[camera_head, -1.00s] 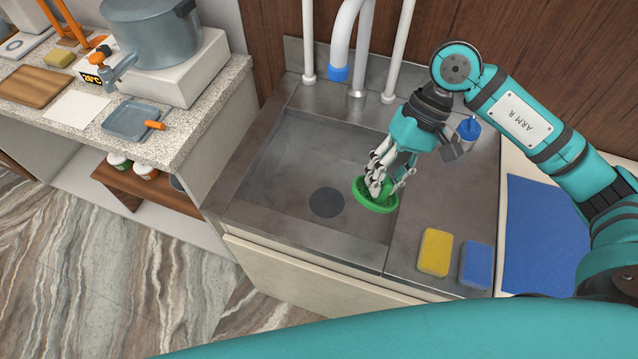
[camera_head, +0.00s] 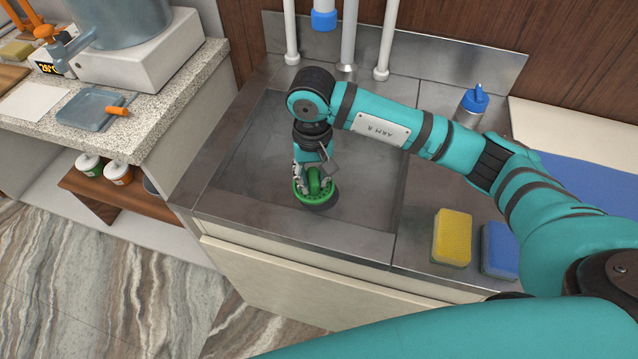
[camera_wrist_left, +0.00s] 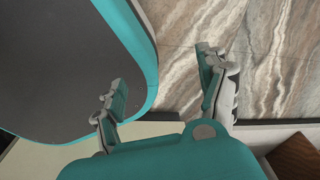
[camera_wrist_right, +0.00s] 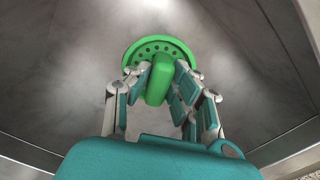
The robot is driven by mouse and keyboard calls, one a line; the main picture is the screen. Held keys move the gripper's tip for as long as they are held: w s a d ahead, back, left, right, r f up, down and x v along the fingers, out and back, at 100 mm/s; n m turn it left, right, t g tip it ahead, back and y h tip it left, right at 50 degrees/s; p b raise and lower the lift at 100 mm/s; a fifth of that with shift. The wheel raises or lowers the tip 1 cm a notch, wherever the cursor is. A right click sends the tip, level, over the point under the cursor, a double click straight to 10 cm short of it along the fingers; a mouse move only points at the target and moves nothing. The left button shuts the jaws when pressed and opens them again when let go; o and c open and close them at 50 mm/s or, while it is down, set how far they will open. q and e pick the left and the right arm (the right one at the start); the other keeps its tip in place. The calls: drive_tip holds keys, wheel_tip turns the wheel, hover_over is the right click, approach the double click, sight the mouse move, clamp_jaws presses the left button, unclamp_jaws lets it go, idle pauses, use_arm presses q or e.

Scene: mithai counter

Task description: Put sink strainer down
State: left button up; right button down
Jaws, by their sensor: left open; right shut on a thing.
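The green sink strainer (camera_head: 312,196) is held by my right gripper (camera_head: 314,178) inside the steel sink basin (camera_head: 365,205). It is over or right at the dark drain (camera_head: 322,204), which it partly covers; I cannot tell whether it touches the basin floor. In the right wrist view the right gripper (camera_wrist_right: 160,85) is shut on the strainer's raised green handle, and the perforated rim (camera_wrist_right: 160,45) shows beyond the fingers. My left gripper (camera_wrist_left: 160,95) shows only in the left wrist view, open and empty, above the floor and beside my own base.
A yellow sponge (camera_head: 452,237) and a blue sponge (camera_head: 499,250) lie on the steel top right of the basin. A blue-capped bottle (camera_head: 472,105) stands behind. A stone counter (camera_head: 150,125) with a pot (camera_head: 125,35) and a dustpan-like tray (camera_head: 88,110) is at left.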

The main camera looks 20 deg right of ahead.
sight(314, 193)
wheel_tip(314, 193, down, 6)
drive_tip(key=shift+r, duration=0.2)
drive_tip(key=shift+f, duration=0.3)
drive_tip(key=shift+w+d+p, duration=0.1)
drive_tip(key=shift+w+p, duration=0.05)
drive_tip(key=shift+p, duration=0.15)
drive_tip(key=w+d, duration=0.1)
drive_tip(key=w+d+p, duration=0.1)
drive_tip(key=w, duration=0.1)
drive_tip(key=shift+w+d, duration=0.1)
drive_tip(key=shift+w, duration=0.05)
drive_tip(key=shift+f, duration=0.6)
use_arm(q)
drive_tip(key=shift+s+a+r, duration=0.2)
drive_tip(key=shift+s+r, duration=0.6)
drive_tip(key=shift+r, duration=0.2)
use_arm(e)
drive_tip(key=shift+f, duration=0.1)
use_arm(q)
drive_tip(key=shift+f, duration=0.1)
use_arm(e)
drive_tip(key=shift+f, duration=0.1)
